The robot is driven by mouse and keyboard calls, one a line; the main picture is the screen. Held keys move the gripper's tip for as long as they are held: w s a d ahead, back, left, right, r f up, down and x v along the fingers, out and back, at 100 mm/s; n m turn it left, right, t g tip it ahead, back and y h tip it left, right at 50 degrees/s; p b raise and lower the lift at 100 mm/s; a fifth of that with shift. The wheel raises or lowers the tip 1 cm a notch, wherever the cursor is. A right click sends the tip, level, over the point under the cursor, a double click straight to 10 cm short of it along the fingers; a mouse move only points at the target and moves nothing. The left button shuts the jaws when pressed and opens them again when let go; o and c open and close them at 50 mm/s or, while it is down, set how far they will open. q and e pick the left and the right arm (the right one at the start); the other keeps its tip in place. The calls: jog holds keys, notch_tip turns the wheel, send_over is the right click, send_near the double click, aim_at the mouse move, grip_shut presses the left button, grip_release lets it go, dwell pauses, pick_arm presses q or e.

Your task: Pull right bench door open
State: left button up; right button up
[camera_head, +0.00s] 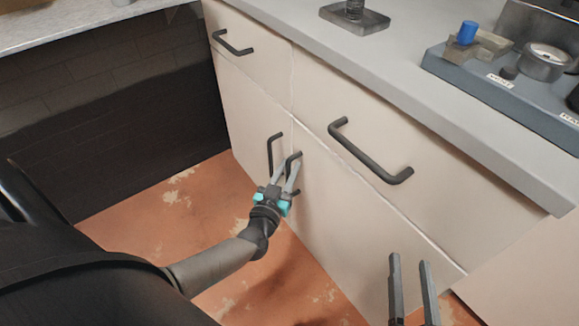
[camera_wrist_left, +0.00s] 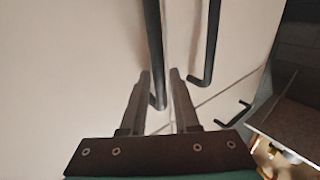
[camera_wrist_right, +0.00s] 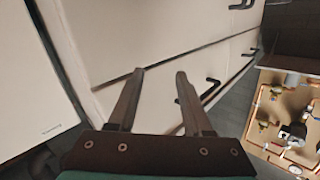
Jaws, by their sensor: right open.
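The bench's right door (camera_head: 340,230) appears closed, flush with the cabinet front. Its dark vertical handle (camera_head: 297,157) is partly hidden by my left gripper (camera_head: 287,172). In the left wrist view the handle (camera_wrist_left: 153,40) runs down between the fingertips of my left gripper (camera_wrist_left: 161,75). The left finger looks very near it; I cannot tell whether both fingers touch it. The left door's handle (camera_head: 270,150) is close beside, and shows in the left wrist view (camera_wrist_left: 210,45). My right gripper (camera_head: 410,262) is open and empty, before the cabinet front; its fingers show in the right wrist view (camera_wrist_right: 160,75).
Drawers with handles (camera_head: 370,155) sit above the doors under the grey worktop (camera_head: 440,110). A device with a gauge and blue knob (camera_head: 467,32) stands on it. The worn orange floor (camera_head: 170,215) is clear. The right wrist view shows a pipe board (camera_wrist_right: 285,125).

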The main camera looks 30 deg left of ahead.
pick_arm(q)
jog(key=shift+c, duration=0.4)
grip_shut()
dwell(0.9)
